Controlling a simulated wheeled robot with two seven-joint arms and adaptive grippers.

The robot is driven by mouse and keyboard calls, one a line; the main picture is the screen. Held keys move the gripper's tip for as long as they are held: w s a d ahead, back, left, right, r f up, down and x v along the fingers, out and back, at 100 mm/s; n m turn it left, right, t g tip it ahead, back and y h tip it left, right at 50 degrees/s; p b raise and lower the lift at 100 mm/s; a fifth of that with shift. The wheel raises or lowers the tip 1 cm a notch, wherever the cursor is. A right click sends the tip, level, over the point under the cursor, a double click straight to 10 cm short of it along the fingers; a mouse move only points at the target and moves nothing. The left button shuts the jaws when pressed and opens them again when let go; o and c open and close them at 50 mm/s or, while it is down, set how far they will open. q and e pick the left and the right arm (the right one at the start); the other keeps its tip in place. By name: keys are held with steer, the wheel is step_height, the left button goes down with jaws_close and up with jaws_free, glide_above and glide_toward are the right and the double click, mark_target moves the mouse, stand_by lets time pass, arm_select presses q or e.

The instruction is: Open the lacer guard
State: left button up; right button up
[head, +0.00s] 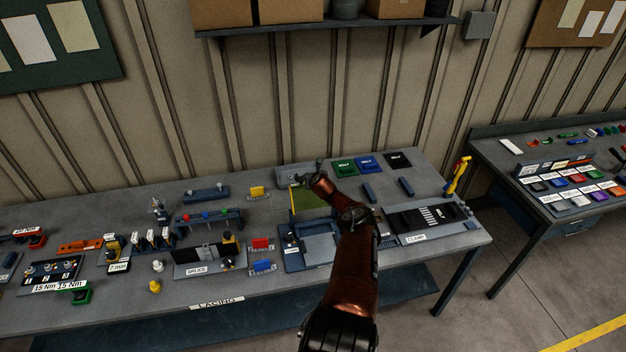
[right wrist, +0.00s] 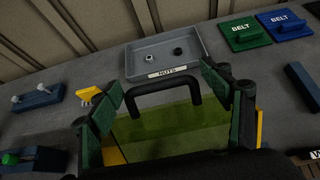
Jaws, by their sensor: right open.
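The lacer guard is a see-through yellow-green panel (head: 311,205) with yellow edges, at the back of the blue-grey lacer (head: 318,246) on the bench. In the right wrist view the guard (right wrist: 178,130) carries a black bar handle (right wrist: 150,99). My right gripper (head: 311,177) is over the guard in the head view. In the right wrist view the gripper (right wrist: 165,88) is open, with one green-padded finger on each side of the handle. I cannot tell whether the fingers touch it. My forearm hides part of the lacer. My left gripper is not in view.
Behind the guard lies a grey tray marked NUTS (right wrist: 134,66). Green (head: 345,167) and blue (head: 370,165) belt plates lie right of it. A clamp station (head: 402,220) stands to the right, and a splice fixture (head: 203,259) to the left.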

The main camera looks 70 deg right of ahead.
steer(key=shift+s+a+r, duration=0.25)
steer(key=shift+s+a, duration=0.15)
steer(key=shift+a, duration=0.1)
steer(key=v, duration=0.9)
steer(key=shift+a, duration=0.15)
steer(key=shift+s, duration=0.15)
